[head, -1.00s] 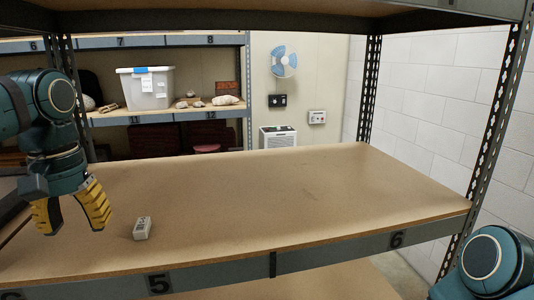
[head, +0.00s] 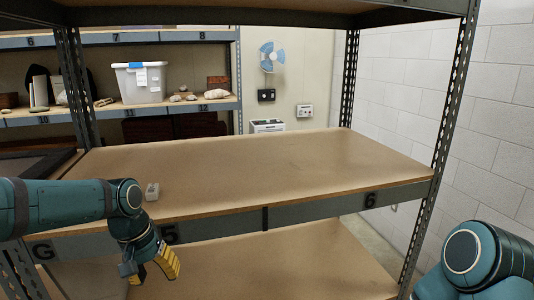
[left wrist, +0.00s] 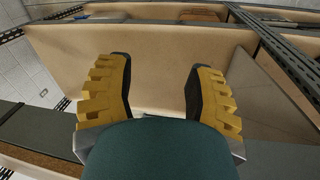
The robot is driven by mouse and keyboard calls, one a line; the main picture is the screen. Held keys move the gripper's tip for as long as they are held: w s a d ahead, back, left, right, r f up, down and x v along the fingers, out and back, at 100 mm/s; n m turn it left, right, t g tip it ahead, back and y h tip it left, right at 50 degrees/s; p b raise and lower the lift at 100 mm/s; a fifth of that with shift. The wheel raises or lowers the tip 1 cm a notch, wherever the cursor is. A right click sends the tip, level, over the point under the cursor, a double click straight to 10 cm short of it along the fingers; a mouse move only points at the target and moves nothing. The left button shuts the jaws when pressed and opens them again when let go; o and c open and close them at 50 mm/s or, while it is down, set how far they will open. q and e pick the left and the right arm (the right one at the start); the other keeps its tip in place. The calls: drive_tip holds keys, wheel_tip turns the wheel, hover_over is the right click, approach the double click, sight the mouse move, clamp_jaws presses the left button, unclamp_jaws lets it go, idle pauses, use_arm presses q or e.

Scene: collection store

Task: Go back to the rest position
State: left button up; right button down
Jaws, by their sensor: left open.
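My left gripper (head: 157,268) hangs in front of the shelf's front edge, below the upper board, with yellow fingers pointing down. In the left wrist view its two fingers (left wrist: 158,92) stand wide apart with nothing between them. My left arm comes in from the left across the front of the shelf. My right arm shows only as a teal joint at the lower right, and its gripper is out of view.
A lower board (head: 290,265) lies beneath. A metal post (head: 440,150) stands at right. A clear bin (head: 140,83) is on the back rack.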

use_arm(q)
drive_tip(key=s+d+f+h+b, duration=0.1)
drive_tip(key=d+f, duration=0.4)
drive_tip(key=f, duration=0.6)
drive_tip(key=s+d+f+h+b, duration=0.15)
drive_tip(key=d+f, duration=0.35)
drive_tip(key=f, duration=0.7)
drive_tip(key=s+d+f+t+b, duration=0.1)
drive_tip(key=s+d+f+b, duration=0.2)
drive_tip(key=s+f, duration=0.8)
wheel_tip(320, 180, down, 4)
drive_tip(key=shift+s+d+f+y, duration=0.2)
drive_tip(key=shift+d+y, duration=0.15)
drive_tip(key=shift+d, duration=0.65)
